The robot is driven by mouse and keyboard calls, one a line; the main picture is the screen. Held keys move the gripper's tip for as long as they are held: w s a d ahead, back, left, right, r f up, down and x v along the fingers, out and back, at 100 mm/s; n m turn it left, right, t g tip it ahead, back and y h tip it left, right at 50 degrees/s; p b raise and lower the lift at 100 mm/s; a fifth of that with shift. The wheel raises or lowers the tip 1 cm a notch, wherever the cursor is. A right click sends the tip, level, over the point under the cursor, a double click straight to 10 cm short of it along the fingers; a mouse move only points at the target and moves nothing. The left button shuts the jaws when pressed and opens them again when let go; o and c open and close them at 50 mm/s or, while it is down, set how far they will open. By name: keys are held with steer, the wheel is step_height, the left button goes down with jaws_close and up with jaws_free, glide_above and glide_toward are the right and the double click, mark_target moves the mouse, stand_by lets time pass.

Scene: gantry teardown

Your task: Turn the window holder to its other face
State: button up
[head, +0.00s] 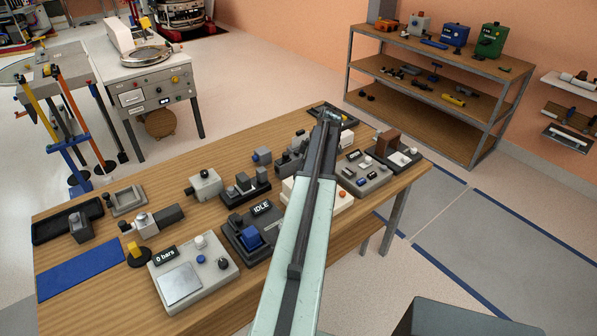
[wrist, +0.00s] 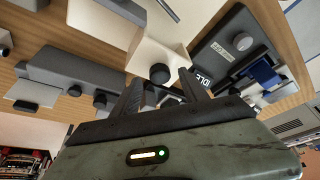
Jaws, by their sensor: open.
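I cannot tell for sure which part is the window holder. My gripper (head: 330,116) is small at the far end of my arm, over the back of the table. In the wrist view my gripper (wrist: 162,88) is open, its two dark fingers apart, with nothing seen held. A pale box with a black knob (wrist: 160,73) shows beyond the fingers. My arm hides part of the table's middle.
A dark device with an IDLE display (head: 262,208) and a pale device reading 0 bars (head: 193,273) stand on the table. Several small fixtures crowd its middle and right. A blue mat (head: 80,272) lies front left. A shelf (head: 430,97) stands behind right.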

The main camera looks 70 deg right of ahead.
steer(key=p+v, duration=0.5)
steer(key=v, duration=0.1)
steer(key=shift+r, duration=0.3)
steer(key=shift+s, duration=0.1)
